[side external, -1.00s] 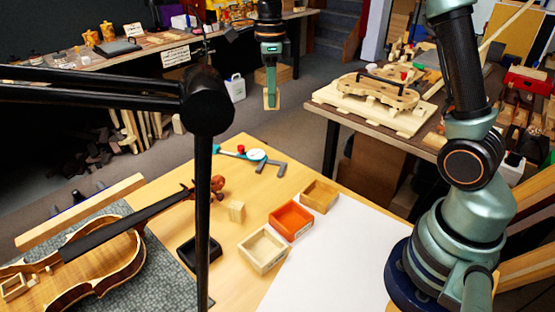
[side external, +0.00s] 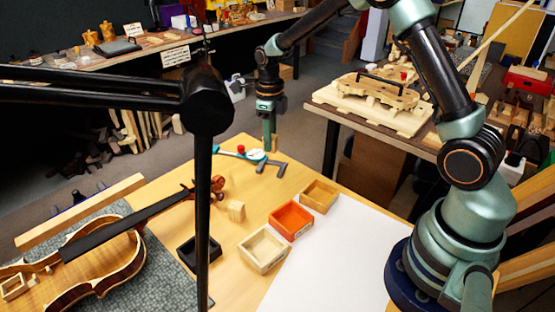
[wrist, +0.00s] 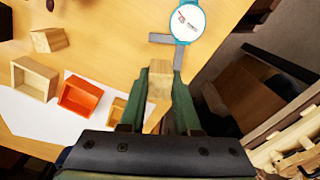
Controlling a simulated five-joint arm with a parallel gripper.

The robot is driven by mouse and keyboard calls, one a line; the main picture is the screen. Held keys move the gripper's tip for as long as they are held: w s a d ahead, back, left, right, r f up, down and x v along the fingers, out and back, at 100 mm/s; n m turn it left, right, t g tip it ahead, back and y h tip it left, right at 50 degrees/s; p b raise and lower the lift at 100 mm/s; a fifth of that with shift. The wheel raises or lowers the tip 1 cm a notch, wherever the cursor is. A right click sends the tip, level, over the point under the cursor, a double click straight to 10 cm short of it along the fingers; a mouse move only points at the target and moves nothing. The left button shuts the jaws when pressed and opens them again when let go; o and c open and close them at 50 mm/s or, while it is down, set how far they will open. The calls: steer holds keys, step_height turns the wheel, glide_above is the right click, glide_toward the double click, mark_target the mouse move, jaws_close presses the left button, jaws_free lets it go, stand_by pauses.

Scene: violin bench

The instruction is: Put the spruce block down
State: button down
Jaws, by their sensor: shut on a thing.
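My gripper (side external: 270,143) hangs pointing down near the far edge of the bench, beside the dial caliper. In the wrist view, my gripper (wrist: 159,82) has its green fingers closed on a pale wooden block, the spruce block (wrist: 160,84). In the side view only a small part of the spruce block (side external: 274,144) shows, at the fingertips. It appears to be above the bench top, but whether its lower end touches anything cannot be told.
The dial caliper (side external: 256,155) lies close by. An orange tray (side external: 291,220), a pale tray (side external: 263,249), a brown tray (side external: 319,196) and a black tray (side external: 198,252) stand on the bench.

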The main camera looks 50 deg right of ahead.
steer(key=shift+f, duration=3.5)
steer(key=shift+f, duration=0.15)
steer(key=c, duration=0.6)
jaws_free()
